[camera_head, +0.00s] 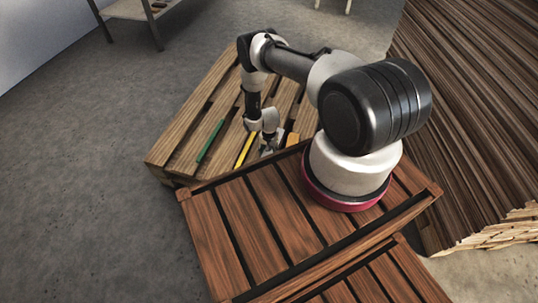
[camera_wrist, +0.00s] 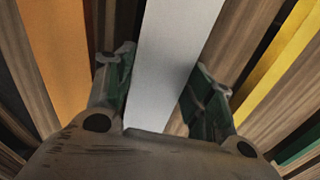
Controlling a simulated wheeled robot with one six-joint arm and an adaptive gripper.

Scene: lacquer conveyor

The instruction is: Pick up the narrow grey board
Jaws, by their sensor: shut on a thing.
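The narrow grey board (camera_wrist: 172,62) runs up the middle of the wrist view, between the two fingers of my gripper (camera_wrist: 163,72). The fingers are shut on its long sides. In the head view my gripper (camera_head: 268,147) points down over the right part of a wooden pallet. The grey board is mostly hidden there by the gripper and arm. I cannot tell whether the board is clear of the slats.
An orange board (camera_wrist: 58,50) lies left of the grey one in the wrist view. A yellow board (camera_head: 245,149) and a green board (camera_head: 210,140) lie on the pallet (camera_head: 172,143). A large plank stack (camera_head: 465,120) stands at right.

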